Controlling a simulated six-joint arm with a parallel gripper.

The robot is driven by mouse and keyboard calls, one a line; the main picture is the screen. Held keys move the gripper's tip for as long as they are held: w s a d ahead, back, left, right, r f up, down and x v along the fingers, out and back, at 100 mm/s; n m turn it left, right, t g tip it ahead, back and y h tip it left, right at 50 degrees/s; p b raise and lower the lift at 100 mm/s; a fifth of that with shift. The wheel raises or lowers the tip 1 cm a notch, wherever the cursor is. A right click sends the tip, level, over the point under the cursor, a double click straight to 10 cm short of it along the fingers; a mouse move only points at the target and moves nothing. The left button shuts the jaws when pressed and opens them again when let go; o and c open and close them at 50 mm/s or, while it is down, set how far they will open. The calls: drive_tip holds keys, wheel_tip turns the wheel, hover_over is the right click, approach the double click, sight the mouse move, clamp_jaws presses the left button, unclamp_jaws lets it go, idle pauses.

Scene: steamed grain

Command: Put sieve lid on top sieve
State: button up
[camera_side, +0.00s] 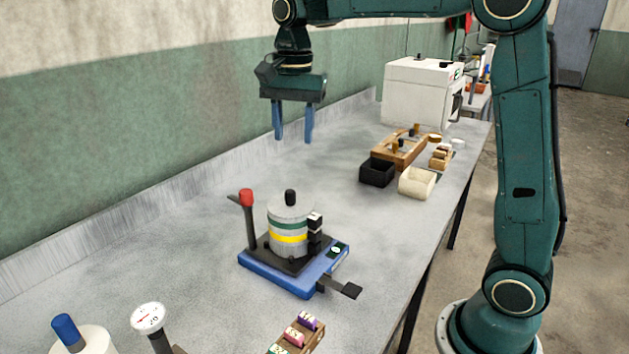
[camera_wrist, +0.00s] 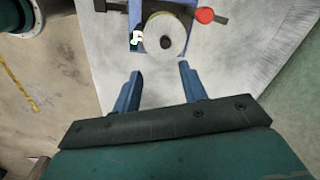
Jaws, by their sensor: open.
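The sieve stack (camera_side: 288,240) stands upright on a blue shaker base (camera_side: 276,273), with green and yellow bands around its side. The round grey sieve lid (camera_side: 276,213) with a black knob (camera_side: 291,197) sits on top of the stack and looks level. In the wrist view the lid (camera_wrist: 178,30) is seen from above, its dark knob (camera_wrist: 167,42) beyond my fingertips. My gripper (camera_side: 294,139) is open and empty, high above the bench and apart from the stack. Its two blue fingers (camera_wrist: 160,75) point down and are spread.
A red-knobbed post (camera_side: 247,205) rises beside the stack; a dark lever (camera_side: 345,289) sticks out in front. A black bin (camera_side: 377,173), cream bin (camera_side: 417,183), wooden rack (camera_side: 400,148) and white machine (camera_side: 418,92) stand farther back. A gauge (camera_side: 148,318) stands near front. The bench left of the stack is clear.

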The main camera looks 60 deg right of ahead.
drive_tip(key=s+a+f+n+t, duration=0.1)
drive_tip(key=s+f+n+t, duration=0.1)
drive_tip(key=s+n, duration=0.5)
drive_tip(key=s+a+f+n+t, duration=0.1)
drive_tip(key=s+f+n+t, duration=0.2)
drive_tip(key=s, duration=1.4)
drive_tip(key=n, duration=0.4)
drive_tip(key=shift+a, duration=0.4)
